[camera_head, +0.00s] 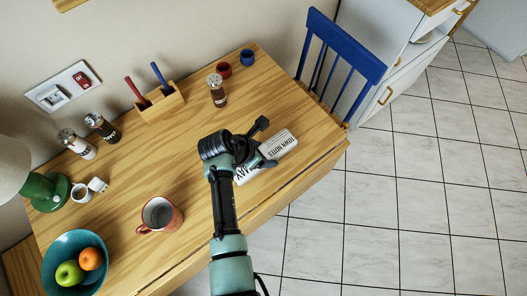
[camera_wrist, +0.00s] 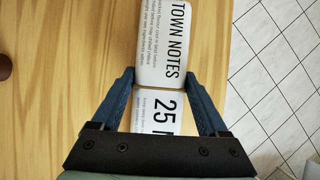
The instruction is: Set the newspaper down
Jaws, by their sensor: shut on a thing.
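The newspaper (camera_head: 279,145) is a small white folded paper with black lettering that reads "TOWN NOTES", near the right edge of the wooden table (camera_head: 200,130). It also shows in the wrist view (camera_wrist: 165,45), running up between the fingers, with a second printed part (camera_wrist: 160,118) nearer the palm. My gripper (camera_head: 257,152) is shut on the newspaper, one blue finger on each side of it in the wrist view (camera_wrist: 159,78). The arm hides part of the paper in the head view. I cannot tell whether the paper touches the tabletop.
A red mug (camera_head: 160,214) and a teal fruit bowl (camera_head: 66,262) stand at the left front. A shaker (camera_head: 217,92), a wooden holder (camera_head: 160,104) and two small cups stand further back. A blue chair (camera_head: 340,55) is at the far end. Table surface left of the gripper is clear.

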